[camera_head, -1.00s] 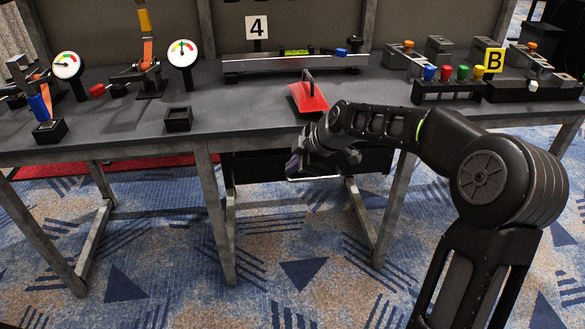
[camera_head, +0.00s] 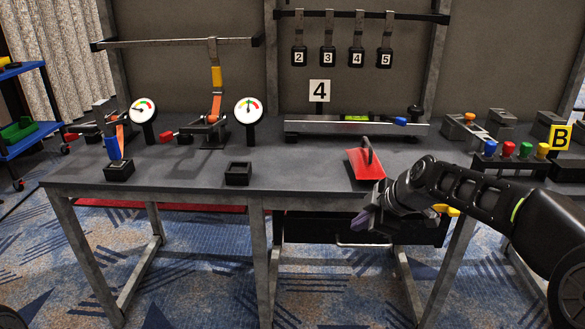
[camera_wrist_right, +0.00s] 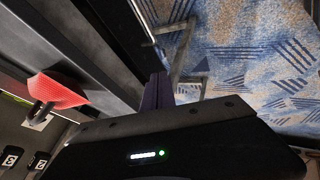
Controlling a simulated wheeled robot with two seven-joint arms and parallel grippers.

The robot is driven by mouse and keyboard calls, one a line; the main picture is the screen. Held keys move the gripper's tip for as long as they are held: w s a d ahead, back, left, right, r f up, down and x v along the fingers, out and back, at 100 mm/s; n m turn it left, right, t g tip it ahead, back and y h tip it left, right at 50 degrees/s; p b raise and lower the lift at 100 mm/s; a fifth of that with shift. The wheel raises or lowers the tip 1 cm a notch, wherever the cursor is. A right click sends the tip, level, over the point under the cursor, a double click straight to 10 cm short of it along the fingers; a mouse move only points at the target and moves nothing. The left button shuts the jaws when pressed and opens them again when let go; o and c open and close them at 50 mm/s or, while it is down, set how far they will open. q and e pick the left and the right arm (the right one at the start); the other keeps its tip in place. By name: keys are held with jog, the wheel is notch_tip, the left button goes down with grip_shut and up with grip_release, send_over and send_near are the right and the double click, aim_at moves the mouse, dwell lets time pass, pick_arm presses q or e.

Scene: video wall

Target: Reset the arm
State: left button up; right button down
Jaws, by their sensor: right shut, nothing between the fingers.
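My right arm comes in from the right in the head view. Its gripper (camera_head: 366,220) is at the table's front edge, just below and in front of the red plate with a dark handle (camera_head: 364,163). The gripper is shut and empty. In the right wrist view its purple-grey fingers (camera_wrist_right: 157,92) are together and point toward the table's frame and the carpet. The red plate (camera_wrist_right: 55,90) is at the left there, apart from the fingers. My left gripper is not in view.
The grey table (camera_head: 300,172) carries two gauges, a small black box (camera_head: 238,173), a rail with a level (camera_head: 358,126) and a block with coloured knobs (camera_head: 516,160). An open drawer (camera_head: 310,228) hangs under the table near my right gripper. Numbered tags (camera_head: 328,56) hang behind.

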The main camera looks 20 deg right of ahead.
notch_tip(320, 180, down, 8)
jog(key=w+m+t+h, duration=0.1)
jog(key=w+m, duration=0.1)
jog(key=m, duration=0.7)
jog(key=s+a+f+m+g, duration=0.1)
jog(key=s+a+f+m, duration=0.3)
jog(key=f, duration=0.5)
jog(key=s+a+f+m, duration=0.1)
jog(key=a+f+m, duration=0.1)
jog(key=a+f, duration=0.45)
jog(key=s+a+f+g+y, duration=0.1)
jog(key=s+a+f+g, duration=0.1)
jog(key=s+a+f, duration=0.55)
jog(key=s+a+f+g+y, duration=0.1)
jog(key=s+a+f+g, duration=0.2)
jog(key=s, duration=0.7)
jog(key=s+a+f+g+y, duration=0.1)
jog(key=s+a+f, duration=0.4)
jog(key=s+f, duration=0.25)
pick_arm(q)
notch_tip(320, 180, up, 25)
jog(key=p, duration=2.5)
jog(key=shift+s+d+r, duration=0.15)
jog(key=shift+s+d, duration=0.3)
pick_arm(e)
notch_tip(320, 180, up, 26)
jog(key=shift+s+a, duration=0.25)
